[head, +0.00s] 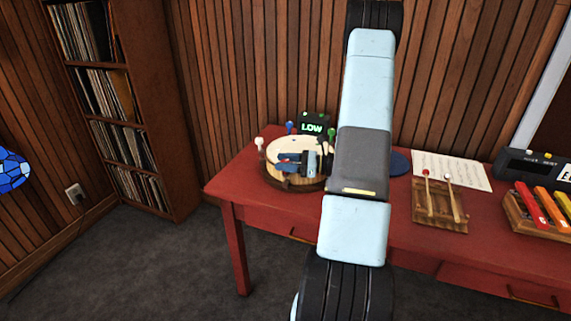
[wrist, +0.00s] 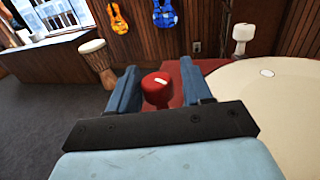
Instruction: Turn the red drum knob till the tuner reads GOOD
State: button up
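The tuner (head: 313,127) stands at the back of the drum in the head view, and its green display reads LOW. The round drum (head: 300,144) has a pale skin and lies on the red table; its skin fills the right of the wrist view (wrist: 285,95). The red drum knob (wrist: 156,88), with a white mark on top, sits between my fingers in the wrist view. My gripper (head: 283,163) is over the drum's left side. In the wrist view my gripper (wrist: 160,78) is open, with gaps on both sides of the knob.
White (head: 259,142), blue (head: 290,127) and green (head: 331,133) knobs stand around the drum's rim. To the right on the table (head: 235,188) are a dark blue disc (head: 399,163), a wooden block with mallets (head: 432,214), a paper sheet (head: 455,168) and a coloured xylophone (head: 540,212).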

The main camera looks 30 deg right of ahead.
jog(key=shift+o, duration=0.4)
jog(key=shift+f, duration=0.1)
jog(key=shift+s, duration=0.1)
jog(key=shift+s+d, duration=0.15)
jog(key=shift+d, duration=0.05)
jog(key=v, duration=1.3)
jog(key=shift+s+d, duration=0.1)
jog(key=shift+s, duration=0.05)
